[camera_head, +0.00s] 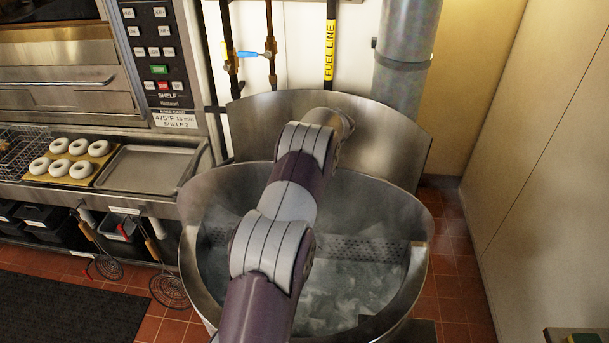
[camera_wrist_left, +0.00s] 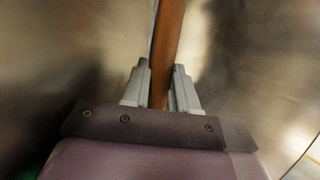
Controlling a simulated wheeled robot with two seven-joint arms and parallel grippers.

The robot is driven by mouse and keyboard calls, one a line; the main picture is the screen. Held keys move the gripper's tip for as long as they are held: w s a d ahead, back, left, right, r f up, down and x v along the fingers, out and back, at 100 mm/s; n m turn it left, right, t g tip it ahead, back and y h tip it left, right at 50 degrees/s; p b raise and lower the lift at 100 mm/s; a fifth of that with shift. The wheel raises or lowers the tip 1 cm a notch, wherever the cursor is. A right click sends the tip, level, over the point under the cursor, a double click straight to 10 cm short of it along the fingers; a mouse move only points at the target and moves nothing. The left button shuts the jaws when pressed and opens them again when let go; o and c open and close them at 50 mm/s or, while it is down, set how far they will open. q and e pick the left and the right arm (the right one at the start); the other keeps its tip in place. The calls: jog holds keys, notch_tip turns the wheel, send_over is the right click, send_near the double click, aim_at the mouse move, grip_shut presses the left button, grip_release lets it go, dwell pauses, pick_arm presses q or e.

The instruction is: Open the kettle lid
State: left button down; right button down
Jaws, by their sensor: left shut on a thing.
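The steel kettle (camera_head: 205,265) is open at the top, with steaming water (camera_head: 345,290) and a perforated strip inside. Its steel lid (camera_head: 395,150) stands raised, nearly upright, along the kettle's back. My left arm reaches over the kettle to the lid, and its end hides the middle of the lid. The left fingers are hidden in the head view. In the left wrist view, my left gripper (camera_wrist_left: 160,78) is shut on a brown bar-shaped handle (camera_wrist_left: 170,30), with curved steel behind it. My right gripper is not in view.
A grey pipe (camera_head: 405,50) and a yellow-labelled fuel line (camera_head: 330,50) rise behind the lid. Left are an oven (camera_head: 60,90), a board of white bagels (camera_head: 75,165), an empty tray (camera_head: 150,170) and hanging strainers (camera_head: 168,290). A pale wall (camera_head: 555,170) stands right.

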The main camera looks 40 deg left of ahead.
pick_arm(q)
jog(key=shift+s+d+f, duration=0.1)
jog(key=shift+s+f, duration=0.05)
jog(key=shift+f, duration=0.25)
